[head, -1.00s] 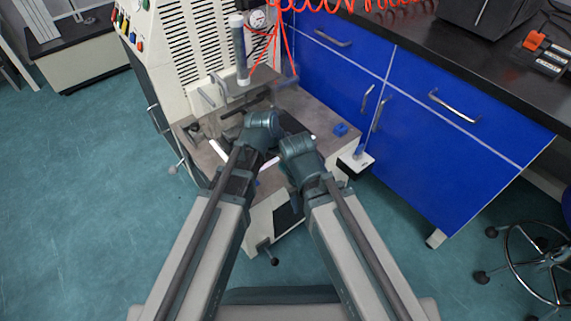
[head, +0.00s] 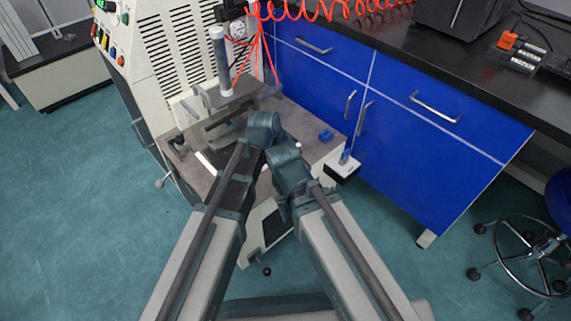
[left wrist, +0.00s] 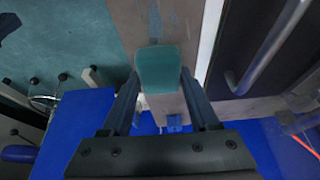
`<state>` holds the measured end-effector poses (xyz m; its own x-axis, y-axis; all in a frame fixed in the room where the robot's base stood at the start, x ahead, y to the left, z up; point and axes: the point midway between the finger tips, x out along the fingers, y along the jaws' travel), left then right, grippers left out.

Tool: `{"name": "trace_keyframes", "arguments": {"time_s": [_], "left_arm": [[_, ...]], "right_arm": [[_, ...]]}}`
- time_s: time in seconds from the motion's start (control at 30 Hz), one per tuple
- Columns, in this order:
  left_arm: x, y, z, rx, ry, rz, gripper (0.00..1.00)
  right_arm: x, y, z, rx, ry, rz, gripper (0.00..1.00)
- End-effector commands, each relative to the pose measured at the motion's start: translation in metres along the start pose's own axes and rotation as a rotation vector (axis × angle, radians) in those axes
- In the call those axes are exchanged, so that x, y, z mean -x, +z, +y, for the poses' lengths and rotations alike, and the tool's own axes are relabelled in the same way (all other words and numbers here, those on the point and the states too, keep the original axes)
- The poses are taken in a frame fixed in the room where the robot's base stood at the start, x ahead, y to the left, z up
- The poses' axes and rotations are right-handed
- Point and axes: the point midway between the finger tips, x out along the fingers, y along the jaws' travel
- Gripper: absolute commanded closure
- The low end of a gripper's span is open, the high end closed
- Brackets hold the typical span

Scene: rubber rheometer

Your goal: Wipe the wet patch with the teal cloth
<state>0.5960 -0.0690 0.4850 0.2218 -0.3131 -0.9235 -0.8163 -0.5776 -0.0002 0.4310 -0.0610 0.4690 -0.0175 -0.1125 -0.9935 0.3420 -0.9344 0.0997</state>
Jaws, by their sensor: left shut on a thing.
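The teal cloth (left wrist: 160,70) is a folded, rounded pad between the two fingers of my left gripper (left wrist: 162,85), which is shut on it. It hangs over the grey-brown work surface (left wrist: 130,18) of the machine; I cannot tell whether it touches. A faint darker patch (left wrist: 155,20), possibly the wet patch, shows just beyond the cloth. In the head view my left wrist (head: 263,128) is over the machine's surface and hides the cloth and fingers. My right wrist (head: 288,165) is close beside it, and its fingers are hidden.
The machine's cream cabinet (head: 170,50) and a vertical grey cylinder (head: 221,60) stand behind the surface. A small blue block (head: 326,135) lies at its right. Blue drawers (head: 430,130) border the right side. A wheeled stool (head: 530,250) stands at far right.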

Motion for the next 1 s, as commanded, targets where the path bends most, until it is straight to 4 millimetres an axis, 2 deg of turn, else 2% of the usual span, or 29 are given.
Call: {"name": "trace_keyframes", "arguments": {"time_s": [0.37,0.8,1.0], "left_arm": [[0.002,0.002,0.000,0.000,0.000,0.000,0.83],[0.013,0.035,0.002,0.000,-0.001,-0.002,0.83],[0.013,0.037,0.002,-0.001,0.000,-0.005,0.83]], "right_arm": [[0.001,0.000,0.000,0.000,0.000,0.000,0.50],[-0.002,0.000,0.000,0.000,0.000,0.000,0.50],[-0.002,0.000,0.000,0.000,0.000,0.000,0.50]]}}
